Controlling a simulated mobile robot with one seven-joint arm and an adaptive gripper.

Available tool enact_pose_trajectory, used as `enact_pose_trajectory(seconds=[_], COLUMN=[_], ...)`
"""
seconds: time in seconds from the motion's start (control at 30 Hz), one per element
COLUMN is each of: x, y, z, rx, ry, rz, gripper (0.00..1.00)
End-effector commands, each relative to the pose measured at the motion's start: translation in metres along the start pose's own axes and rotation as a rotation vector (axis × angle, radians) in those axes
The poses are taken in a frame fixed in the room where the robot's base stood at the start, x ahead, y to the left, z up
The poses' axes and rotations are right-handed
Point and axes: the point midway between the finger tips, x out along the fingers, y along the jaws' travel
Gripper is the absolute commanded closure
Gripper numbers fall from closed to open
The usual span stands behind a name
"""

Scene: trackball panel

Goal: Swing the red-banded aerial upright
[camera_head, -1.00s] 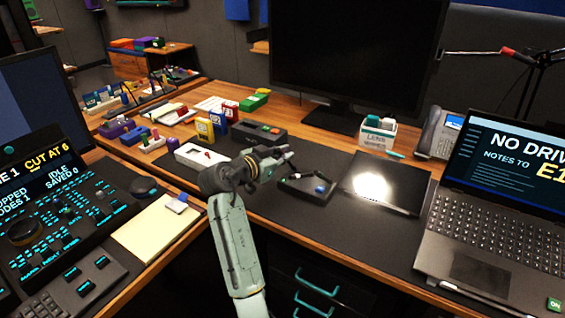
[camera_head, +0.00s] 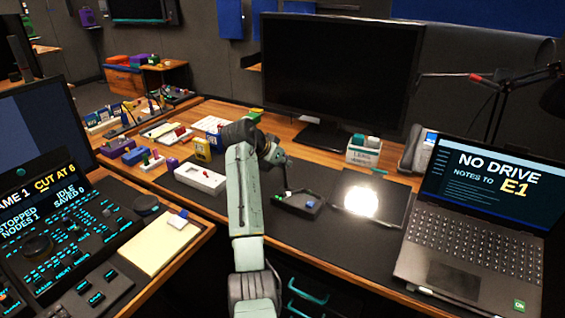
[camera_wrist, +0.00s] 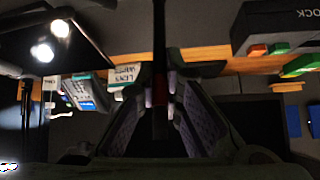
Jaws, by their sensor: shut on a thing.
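In the wrist view a thin dark rod with dull red on it, which looks like the red-banded aerial (camera_wrist: 159,60), runs up the middle of the picture. My gripper (camera_wrist: 161,104) is shut on it, with one pad on each side. The rod's base and its far end do not show clearly. In the head view my gripper (camera_head: 282,163) is above the desk near a small black tray, partly hidden by my own wrist. I cannot make out the aerial there.
The black tray (camera_head: 312,210) holds small blocks. A white switch box (camera_head: 201,178) stands left of my arm, and a dark box with orange and green buttons (camera_wrist: 268,28) shows in the wrist view. A large monitor (camera_head: 335,70) and a laptop (camera_head: 450,245) flank the workspace.

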Motion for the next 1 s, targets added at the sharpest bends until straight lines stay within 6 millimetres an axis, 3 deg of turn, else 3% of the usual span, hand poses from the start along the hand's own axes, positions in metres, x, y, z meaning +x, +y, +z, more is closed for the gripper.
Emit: enact_pose_trajectory(seconds=[0.47, 0.5, 0.8, 1.0], x=[0.0011, 0.0011, 0.0010, 0.0009], y=[-0.0003, -0.0003, -0.0004, -0.0004], z=[-0.0002, -0.0002, -0.0005, -0.0007], rx=[-0.004, -0.004, -0.003, -0.002], ry=[-0.015, -0.015, -0.014, -0.014], rz=[0.003, 0.003, 0.002, 0.002], gripper=[1.00, 0.90, 0.70, 0.70])
